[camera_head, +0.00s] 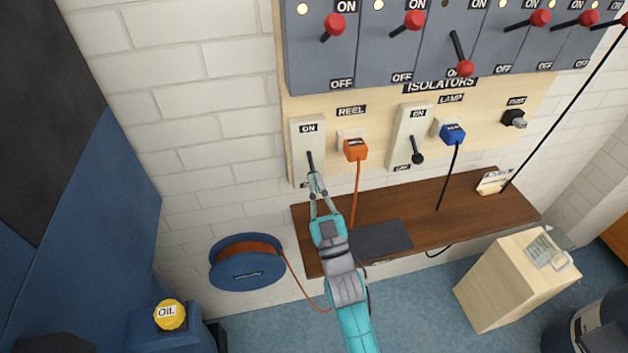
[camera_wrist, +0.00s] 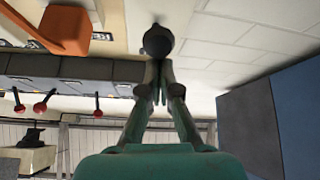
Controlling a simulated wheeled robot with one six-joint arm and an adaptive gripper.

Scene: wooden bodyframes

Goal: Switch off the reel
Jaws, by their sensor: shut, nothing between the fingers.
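The reel isolator (camera_head: 296,150) is a pale switch box on the board, left of the REEL label (camera_head: 351,110). Its black lever (camera_head: 310,160) runs downward from below the ON mark, and its lower end is hidden by my gripper (camera_head: 317,180). The mark at the bottom of the box is mostly covered. In the wrist view a dark round knob (camera_wrist: 158,40) sits right at the tips of my gripper (camera_wrist: 157,68). My fingers are shut with nothing between them; whether they touch the knob I cannot tell. The blue reel (camera_head: 247,268) hangs on the wall below left.
An orange plug (camera_head: 355,150) with its cord is just right of the isolator. The lamp isolator (camera_head: 402,135) has its lever down, beside a blue plug (camera_head: 452,134). Grey switches with red knobs (camera_head: 334,24) are above. A brown shelf (camera_head: 465,210) lies below.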

